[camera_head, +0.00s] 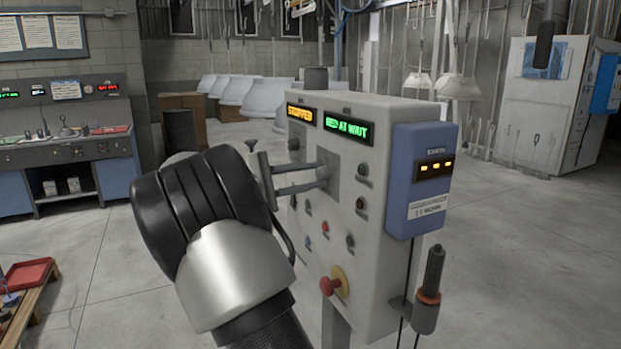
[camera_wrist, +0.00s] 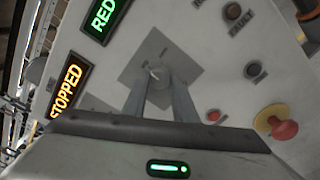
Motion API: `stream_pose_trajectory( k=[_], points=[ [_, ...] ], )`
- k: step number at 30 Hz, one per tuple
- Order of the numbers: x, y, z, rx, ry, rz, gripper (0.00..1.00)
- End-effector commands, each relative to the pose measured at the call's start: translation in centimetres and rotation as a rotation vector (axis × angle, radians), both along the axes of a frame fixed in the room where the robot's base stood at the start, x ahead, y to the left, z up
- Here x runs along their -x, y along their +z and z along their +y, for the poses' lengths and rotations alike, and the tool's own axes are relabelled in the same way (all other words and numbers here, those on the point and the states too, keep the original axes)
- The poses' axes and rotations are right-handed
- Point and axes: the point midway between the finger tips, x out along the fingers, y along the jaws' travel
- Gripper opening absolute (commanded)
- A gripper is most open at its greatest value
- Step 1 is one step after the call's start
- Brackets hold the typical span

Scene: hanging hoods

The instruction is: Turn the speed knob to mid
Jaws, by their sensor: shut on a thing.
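The speed knob (camera_wrist: 168,72) is a grey round knob on a square plate in the upper middle of the control panel (camera_wrist: 215,40). It also shows in the head view (camera_head: 326,172), partly covered by the fingers. My gripper (camera_wrist: 160,85) is shut on the knob, with one finger on each side of it. In the head view my gripper (camera_head: 318,180) reaches the panel from the left. A pale mark shows on the knob face between the fingertips, but I cannot tell its exact setting. The displays read "STOPPED" (camera_head: 300,113) and "RED AT WAIT" (camera_head: 346,130).
Small buttons and lamps surround the knob plate. A red emergency button (camera_head: 332,285) sits low on the panel. A blue box (camera_head: 424,180) is fixed to the panel's right side, with a black-handled device (camera_head: 430,290) below it. The floor to the right is clear.

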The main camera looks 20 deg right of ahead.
Motion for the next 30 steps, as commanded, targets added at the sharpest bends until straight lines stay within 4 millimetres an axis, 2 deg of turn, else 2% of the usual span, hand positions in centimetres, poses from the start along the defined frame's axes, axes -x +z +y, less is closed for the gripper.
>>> stream_pose_trajectory(
  k=[6, 7, 10, 18, 22, 26, 30],
  points=[
    [0.0, -0.1, 0.1, -0.002, 0.001, 0.002, 0.03],
    [0.0, -0.1, 0.1, -0.002, 0.001, 0.002, 0.29],
    [0.0, -0.1, 0.1, -0.002, 0.001, 0.002, 0.44],
    [0.0, 0.0, 0.1, 0.000, 0.001, 0.002, 0.44],
    [0.0, 0.0, 0.8, 0.000, 0.002, 0.002, 0.44],
    [0.0, -0.1, 2.9, -0.001, 0.004, 0.003, 0.44],
    [0.1, 0.0, 6.3, -0.001, 0.006, 0.003, 0.44]
  ],
)
